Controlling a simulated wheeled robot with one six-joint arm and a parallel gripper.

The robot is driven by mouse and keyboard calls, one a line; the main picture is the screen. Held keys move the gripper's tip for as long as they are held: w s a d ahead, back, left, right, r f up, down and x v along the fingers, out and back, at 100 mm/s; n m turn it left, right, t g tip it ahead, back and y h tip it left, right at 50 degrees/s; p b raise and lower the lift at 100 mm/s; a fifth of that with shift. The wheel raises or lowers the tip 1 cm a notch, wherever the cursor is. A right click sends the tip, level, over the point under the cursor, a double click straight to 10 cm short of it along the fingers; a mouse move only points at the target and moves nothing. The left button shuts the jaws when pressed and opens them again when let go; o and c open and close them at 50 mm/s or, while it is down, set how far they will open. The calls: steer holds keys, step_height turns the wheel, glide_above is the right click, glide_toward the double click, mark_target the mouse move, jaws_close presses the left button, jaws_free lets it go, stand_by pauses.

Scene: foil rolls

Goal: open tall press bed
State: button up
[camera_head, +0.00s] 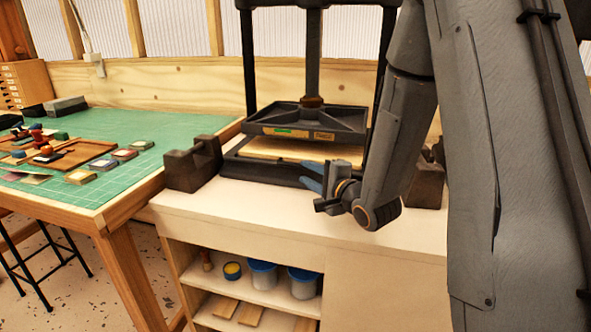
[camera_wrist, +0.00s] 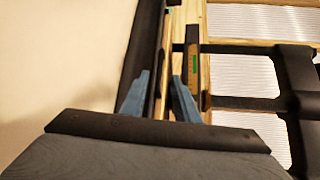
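The tall press (camera_head: 312,60) stands on a cream cabinet, with a dark platen (camera_head: 305,120) hanging over its low dark bed (camera_head: 262,170). A pale wooden board (camera_head: 275,149) lies on the bed, with a gap below the platen. My gripper (camera_head: 308,178) is at the bed's front edge, right of its middle. In the wrist view my gripper (camera_wrist: 154,82) has its two blue fingers apart, one on each side of the dark bed edge (camera_wrist: 152,45). I cannot tell whether they touch it. The platen's labelled front (camera_wrist: 194,60) shows beyond. My arm hides the press's right side.
Dark blocky weights (camera_head: 192,165) stand left of the press, and another dark block (camera_head: 428,180) stands right, partly behind my arm. A green-topped table (camera_head: 105,130) with small tools is at left. Cabinet shelves (camera_head: 255,285) hold tubs. The cabinet top's front strip is clear.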

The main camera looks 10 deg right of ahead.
mark_target(294, 166)
steer(key=p+x, duration=0.1)
steer(key=x, duration=0.6)
steer(key=shift+f, duration=0.1)
steer(key=shift+s, duration=0.1)
jaws_close()
